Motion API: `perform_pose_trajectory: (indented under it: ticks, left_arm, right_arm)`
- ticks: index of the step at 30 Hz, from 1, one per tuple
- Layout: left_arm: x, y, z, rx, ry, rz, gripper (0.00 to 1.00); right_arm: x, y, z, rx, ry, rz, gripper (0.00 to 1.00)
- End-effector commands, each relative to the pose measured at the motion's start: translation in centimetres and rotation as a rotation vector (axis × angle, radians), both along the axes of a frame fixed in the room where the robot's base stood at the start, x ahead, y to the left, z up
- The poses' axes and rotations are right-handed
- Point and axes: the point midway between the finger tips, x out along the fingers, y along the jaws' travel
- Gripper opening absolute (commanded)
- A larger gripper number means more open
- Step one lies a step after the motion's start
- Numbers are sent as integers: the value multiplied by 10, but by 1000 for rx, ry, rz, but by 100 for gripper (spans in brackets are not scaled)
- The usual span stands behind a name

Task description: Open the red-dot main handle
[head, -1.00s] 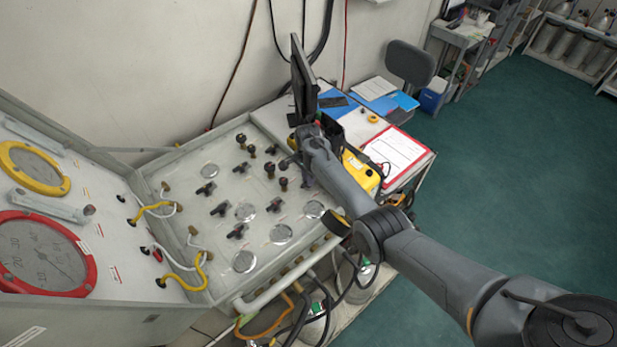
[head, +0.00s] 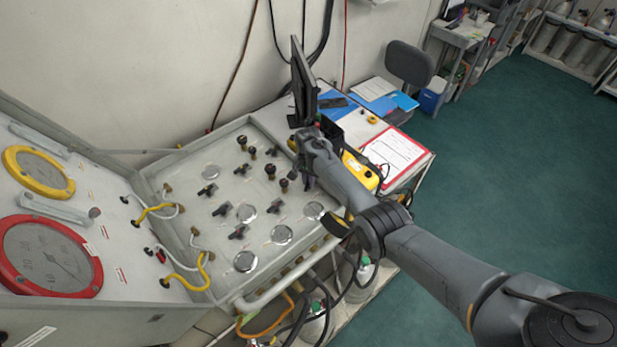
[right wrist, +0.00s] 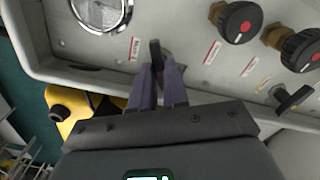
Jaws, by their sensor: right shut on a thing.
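A dark lever handle (right wrist: 155,52) stands on the pale panel in the right wrist view, beside a small red-lettered label. A faint reddish spot shows low on it, between the fingers. My right gripper (right wrist: 158,78) is shut on this handle, one finger on each side. In the head view my right gripper (head: 304,178) is at the right edge of the panel (head: 222,178), and my wrist hides most of the handle there. My left gripper is not in view.
Black knobs with red centres (right wrist: 240,22) and another dark lever (right wrist: 293,98) are near the held handle. A round gauge (right wrist: 100,10) lies on its other side. A monitor (head: 303,80) and a yellow case (head: 360,170) stand close to my right wrist.

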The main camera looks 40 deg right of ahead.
Motion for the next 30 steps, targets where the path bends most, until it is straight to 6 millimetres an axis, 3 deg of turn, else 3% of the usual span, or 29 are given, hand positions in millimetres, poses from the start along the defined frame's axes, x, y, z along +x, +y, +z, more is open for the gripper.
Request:
perform_pose_trajectory:
  ticks: [30]
  left_arm:
    - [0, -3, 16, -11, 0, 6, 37]
  right_arm:
    - [-1, -1, 0, -1, -1, 910, 0]
